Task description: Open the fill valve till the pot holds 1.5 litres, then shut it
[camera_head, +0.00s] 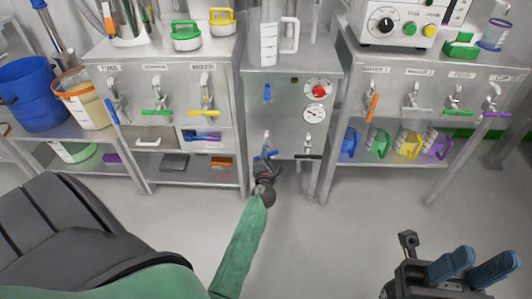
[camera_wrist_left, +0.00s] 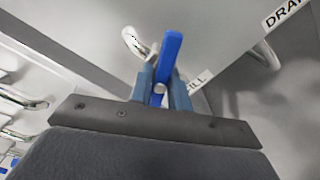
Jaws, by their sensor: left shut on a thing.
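The fill valve's blue lever (camera_head: 266,155) is low on the front of the middle steel cabinet. In the left wrist view the blue lever (camera_wrist_left: 168,62) lies between my left gripper's fingers, beside a partly covered "FILL" label. My left gripper (camera_wrist_left: 161,92) is shut on this lever; in the head view the gripper (camera_head: 265,172) partly hides it. A clear graduated pot (camera_head: 268,48) with a handle stands on top of the cabinet; I cannot make out a liquid level. My right gripper (camera_head: 472,266) is at lower right, fingers apart, empty, away from the cabinets.
The drain valve with a black lever (camera_head: 309,156) is just right of the fill valve. A red knob (camera_head: 319,88) and a round gauge (camera_head: 314,114) sit above it. Side cabinets carry more coloured valve levers. The floor (camera_head: 335,235) between my arms is clear.

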